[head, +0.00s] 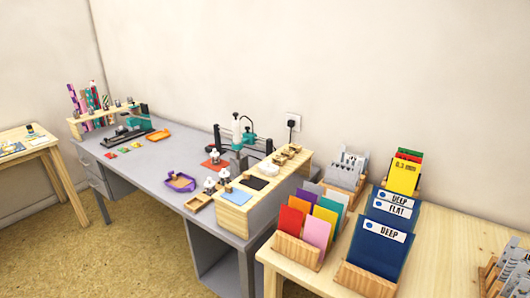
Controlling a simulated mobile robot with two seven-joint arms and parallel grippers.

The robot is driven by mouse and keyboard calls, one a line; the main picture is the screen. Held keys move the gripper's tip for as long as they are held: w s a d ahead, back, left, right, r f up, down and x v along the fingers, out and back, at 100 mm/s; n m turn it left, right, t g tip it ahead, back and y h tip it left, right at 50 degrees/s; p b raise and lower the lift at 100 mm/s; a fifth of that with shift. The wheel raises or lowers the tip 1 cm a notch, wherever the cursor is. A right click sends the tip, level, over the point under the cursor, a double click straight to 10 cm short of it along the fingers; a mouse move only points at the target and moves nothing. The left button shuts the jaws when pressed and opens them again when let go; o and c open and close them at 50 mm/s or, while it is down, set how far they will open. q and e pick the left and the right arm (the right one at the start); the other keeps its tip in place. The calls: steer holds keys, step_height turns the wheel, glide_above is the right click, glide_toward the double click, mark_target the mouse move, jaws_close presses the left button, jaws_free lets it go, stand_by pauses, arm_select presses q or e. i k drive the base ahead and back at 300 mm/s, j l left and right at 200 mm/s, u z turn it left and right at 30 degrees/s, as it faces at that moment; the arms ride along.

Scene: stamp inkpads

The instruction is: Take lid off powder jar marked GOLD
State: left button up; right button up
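No label reading GOLD can be made out, so I cannot tell which item is the powder jar. Small pale-topped items stand near the front of the grey desk (160,160), one of them (210,185) by a small wooden tray (198,203) and another (224,175) just behind it. They are too small to tell whether they are jars with lids. A similar item (215,156) stands on an orange-red sheet. Neither of my grippers is in view.
A purple tray (180,182) and a wooden box (240,215) with pads and stamps are on the desk. A press stands behind. At right, a wooden table (455,235) holds coloured cards (316,232) and blue folders (378,250). The desk's left middle is fairly clear.

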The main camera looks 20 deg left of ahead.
mark_target(214, 154)
steer(key=j+z, duration=0.7)
steer(key=z, duration=0.15)
steer(key=j+z, duration=0.25)
steer(key=j, duration=0.15)
steer(key=k+j+z, duration=0.2)
steer(key=j, duration=0.2)
steer(key=k+j+z, duration=0.1)
steer(key=j, duration=0.3)
steer(key=k+j, duration=0.2)
steer(key=j, duration=0.25)
steer(key=k+j+z, duration=0.15)
steer(key=j, duration=0.25)
steer(key=k+j+z, duration=0.1)
steer(key=j, duration=0.3)
steer(key=k, duration=0.1)
